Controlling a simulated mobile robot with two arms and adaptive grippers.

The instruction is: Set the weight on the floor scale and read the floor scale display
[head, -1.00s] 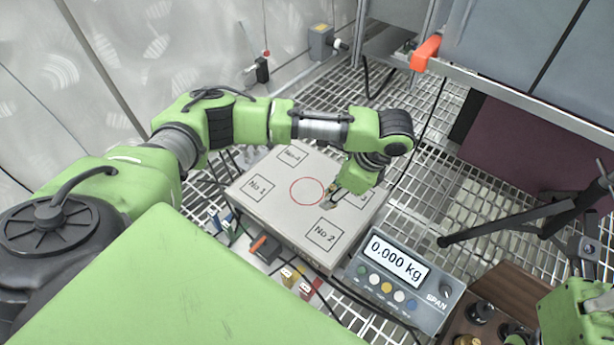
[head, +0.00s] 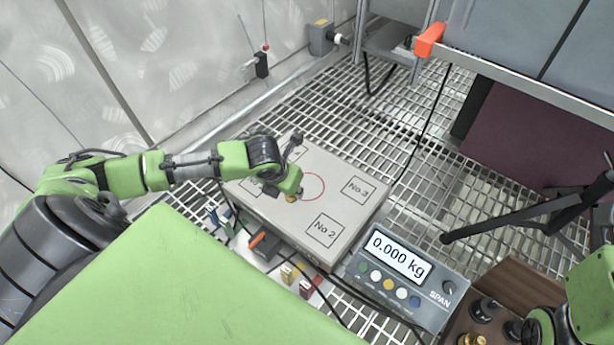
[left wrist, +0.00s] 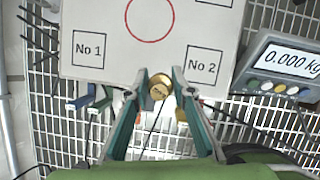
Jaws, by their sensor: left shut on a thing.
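The floor scale's pale platform (head: 337,178) has a red circle in its middle and numbered squares around it; it also shows in the left wrist view (left wrist: 190,15). The grey display unit (head: 435,297) beside it reads 0.000 kg, legible in the left wrist view (left wrist: 290,60) too. My left gripper (left wrist: 160,82) is shut on a small brass weight (left wrist: 158,90), seen over the platform's near edge between No 1 and No 2. In the head view my left gripper (head: 291,196) covers part of the circle and No 1. My right arm shows at lower right; its fingers are out of frame.
A wooden case (head: 510,285) with dark and brass knobbed pieces stands right of the display. Colored clips and an orange-handled item (head: 258,240) lie before the platform. Cables run over the grating (head: 420,190). Black tripod legs (head: 490,228) reach in from the right.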

